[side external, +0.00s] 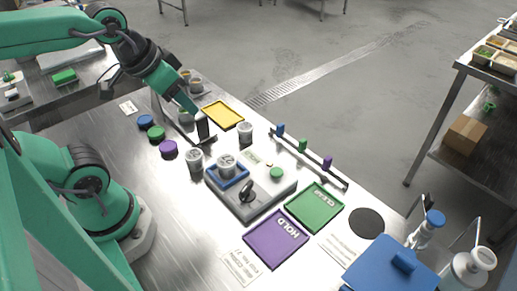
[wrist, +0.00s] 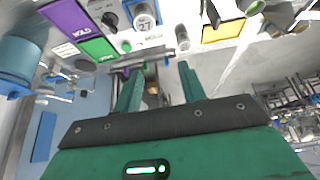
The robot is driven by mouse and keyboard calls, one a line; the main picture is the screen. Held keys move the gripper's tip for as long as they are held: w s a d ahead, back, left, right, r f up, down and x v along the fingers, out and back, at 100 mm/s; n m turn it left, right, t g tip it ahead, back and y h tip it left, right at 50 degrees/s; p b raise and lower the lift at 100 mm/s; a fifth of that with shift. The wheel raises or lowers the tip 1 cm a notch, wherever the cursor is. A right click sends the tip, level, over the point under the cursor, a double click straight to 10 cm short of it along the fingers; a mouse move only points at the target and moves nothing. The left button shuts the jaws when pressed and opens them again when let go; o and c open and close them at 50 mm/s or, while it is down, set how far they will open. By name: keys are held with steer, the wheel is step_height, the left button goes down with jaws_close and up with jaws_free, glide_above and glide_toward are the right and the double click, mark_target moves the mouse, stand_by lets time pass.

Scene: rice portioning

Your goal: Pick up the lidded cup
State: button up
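Several pale cups with dark markings stand on the steel table. One cup (side external: 227,165) sits in a blue square holder on the grey device, and it also shows in the wrist view (wrist: 143,18). Another cup (side external: 194,160) stands left of the device, and a third cup (side external: 246,131) stands behind it. I cannot tell for certain which cup is lidded. My gripper (side external: 194,108) is above the table near the yellow tray, behind and left of these cups. In the wrist view its two green fingers (wrist: 158,82) are apart with no object held between them.
Blue (side external: 145,121), green (side external: 157,133) and purple (side external: 168,149) discs lie at left. A dark stand (side external: 203,127) is close to my gripper. A yellow tray (side external: 223,115), green tray (side external: 314,208), purple tray (side external: 276,239) and a rail with colored blocks (side external: 310,157) occupy the table.

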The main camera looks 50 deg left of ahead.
steer(key=o, duration=0.6)
steer(key=shift+c, duration=0.2)
steer(key=n+g, duration=0.2)
steer(key=g, duration=0.3)
glide_above(225, 160)
step_height(225, 160, down, 11)
steer(key=shift+s+a+f, duration=0.1)
steer(key=shift+f+g, duration=0.3)
steer(key=shift+f, duration=0.3)
steer(key=shift+f, duration=1.3)
steer(key=shift+f, duration=0.15)
